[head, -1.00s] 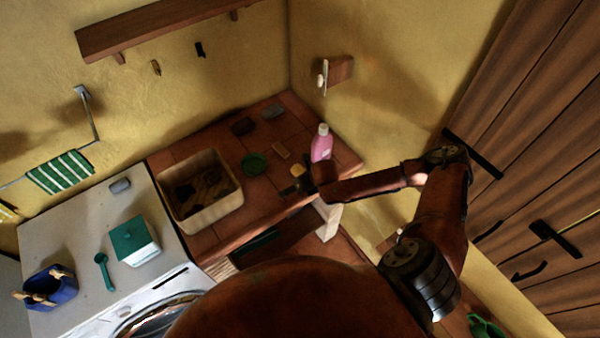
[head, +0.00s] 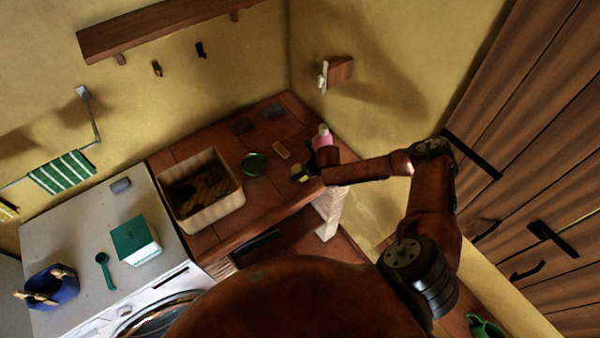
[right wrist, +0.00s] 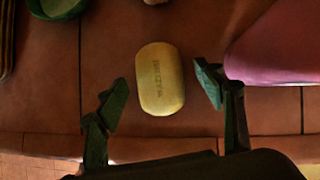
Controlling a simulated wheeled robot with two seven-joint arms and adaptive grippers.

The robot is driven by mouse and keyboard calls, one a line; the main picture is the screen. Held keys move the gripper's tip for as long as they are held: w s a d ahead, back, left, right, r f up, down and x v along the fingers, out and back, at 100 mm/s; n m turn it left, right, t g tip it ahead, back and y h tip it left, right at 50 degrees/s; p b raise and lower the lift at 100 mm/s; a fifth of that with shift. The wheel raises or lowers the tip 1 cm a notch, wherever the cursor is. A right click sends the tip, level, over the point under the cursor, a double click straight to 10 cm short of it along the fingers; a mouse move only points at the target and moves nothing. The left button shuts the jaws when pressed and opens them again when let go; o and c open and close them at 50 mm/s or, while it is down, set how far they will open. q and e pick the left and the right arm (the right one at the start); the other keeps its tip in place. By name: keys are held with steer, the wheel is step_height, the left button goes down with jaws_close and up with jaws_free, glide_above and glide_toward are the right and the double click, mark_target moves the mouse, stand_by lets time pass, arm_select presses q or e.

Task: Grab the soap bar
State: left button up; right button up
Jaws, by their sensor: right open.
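The yellow soap bar (right wrist: 160,79), with lettering stamped on it, lies flat on the tiled counter in the right wrist view. It also shows in the head view (head: 297,170), partly hidden by my right gripper. My right gripper (right wrist: 160,88) is open, with one finger on each side of the bar and a gap to each finger. I cannot tell its exact height above the counter. My left gripper is not in view.
A pink bottle (right wrist: 278,45) stands close beside the right finger. The counter's front edge is close.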

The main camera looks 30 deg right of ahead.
steer(key=shift+c, duration=0.5)
steer(key=c, duration=1.2)
steer(key=shift+c, duration=0.2)
